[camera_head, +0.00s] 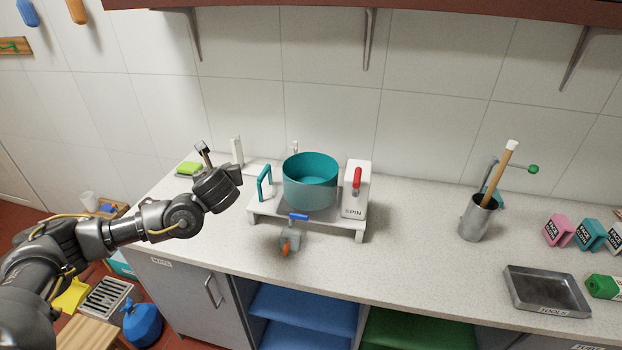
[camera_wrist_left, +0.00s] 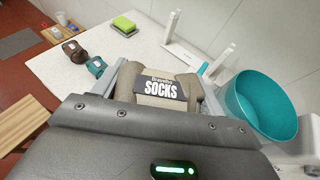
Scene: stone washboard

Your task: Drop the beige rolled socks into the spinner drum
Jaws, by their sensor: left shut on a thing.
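The beige rolled socks (camera_wrist_left: 150,95), with a dark label reading SOCKS, are held between the fingers of my left gripper (camera_wrist_left: 160,80) in the left wrist view. In the head view my left gripper (camera_head: 222,180) is over the counter, left of the spinner, and hides the socks. The spinner drum (camera_head: 311,182) is a teal, open-topped tub on a white stand marked SPIN. Its visible inside looks empty. In the wrist view the drum (camera_wrist_left: 262,105) is right of the socks, apart from them. My right gripper is not in view.
A teal handle (camera_head: 264,182) and a red-handled lever (camera_head: 357,179) flank the drum. A green sponge (camera_head: 189,168) lies at the back left. Brown (camera_wrist_left: 73,51) and teal (camera_wrist_left: 96,67) rolls sit at the counter's left edge. Counter right of the spinner is clear up to a metal canister (camera_head: 475,220).

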